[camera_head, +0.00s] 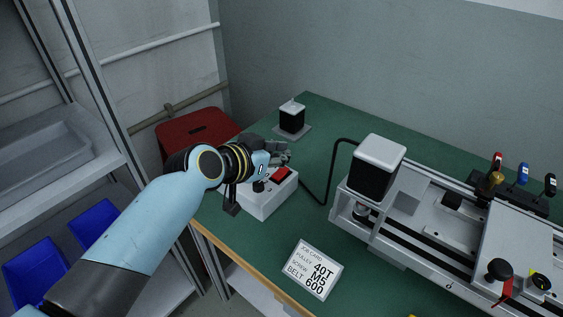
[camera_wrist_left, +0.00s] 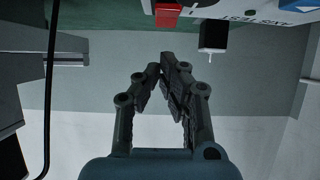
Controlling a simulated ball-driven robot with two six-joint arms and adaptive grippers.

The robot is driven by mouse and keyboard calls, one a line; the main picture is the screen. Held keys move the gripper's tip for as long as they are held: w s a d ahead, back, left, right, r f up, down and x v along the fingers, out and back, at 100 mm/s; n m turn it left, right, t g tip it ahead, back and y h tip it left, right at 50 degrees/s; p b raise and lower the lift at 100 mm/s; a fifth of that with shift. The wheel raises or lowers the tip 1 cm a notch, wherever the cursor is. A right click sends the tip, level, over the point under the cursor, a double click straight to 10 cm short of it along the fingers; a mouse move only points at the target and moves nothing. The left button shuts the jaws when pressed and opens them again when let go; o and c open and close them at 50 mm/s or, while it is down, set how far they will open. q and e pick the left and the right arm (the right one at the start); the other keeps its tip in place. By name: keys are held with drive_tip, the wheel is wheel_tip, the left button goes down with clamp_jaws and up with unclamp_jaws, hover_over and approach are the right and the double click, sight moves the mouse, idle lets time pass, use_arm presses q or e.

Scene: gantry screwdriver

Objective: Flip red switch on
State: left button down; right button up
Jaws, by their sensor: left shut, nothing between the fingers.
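The red switch (camera_head: 282,174) is on the top of a small white control box (camera_head: 266,204) on the green table. In the left wrist view the red switch (camera_wrist_left: 167,14) shows at the top edge, beside part of the box (camera_wrist_left: 262,10) with upside-down lettering. My left gripper (camera_head: 286,153) is just behind the switch in the head view, its fingers shut and empty. In the left wrist view its fingertips (camera_wrist_left: 164,62) meet below the switch in the picture, with a visible gap between them and the switch. Whether the switch is on or off cannot be told. My right gripper is not in view.
A black cable runs from the box to the gantry machine (camera_head: 400,215) on the right, with a motor block (camera_head: 377,168). A small black-and-white device (camera_head: 292,117) stands at the back. A job card (camera_head: 312,268) lies in front. A red stool (camera_head: 196,131) stands beyond the table's left edge.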

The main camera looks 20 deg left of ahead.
sight(281, 172)
use_arm(q)
drive_tip(key=shift+w+f, duration=0.15)
drive_tip(key=shift+f, duration=0.55)
drive_tip(key=shift+w+d+f, duration=0.1)
drive_tip(key=shift+f, duration=0.45)
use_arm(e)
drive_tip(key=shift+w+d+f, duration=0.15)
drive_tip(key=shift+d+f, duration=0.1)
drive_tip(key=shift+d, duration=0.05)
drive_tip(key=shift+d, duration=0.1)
use_arm(q)
drive_tip(key=shift+w+r+p, duration=0.2)
drive_tip(key=shift+p, duration=0.35)
drive_tip(key=shift+f+g, duration=0.3)
drive_tip(key=shift+f, duration=0.05)
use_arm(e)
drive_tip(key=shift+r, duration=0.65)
use_arm(q)
drive_tip(key=shift+s, duration=0.2)
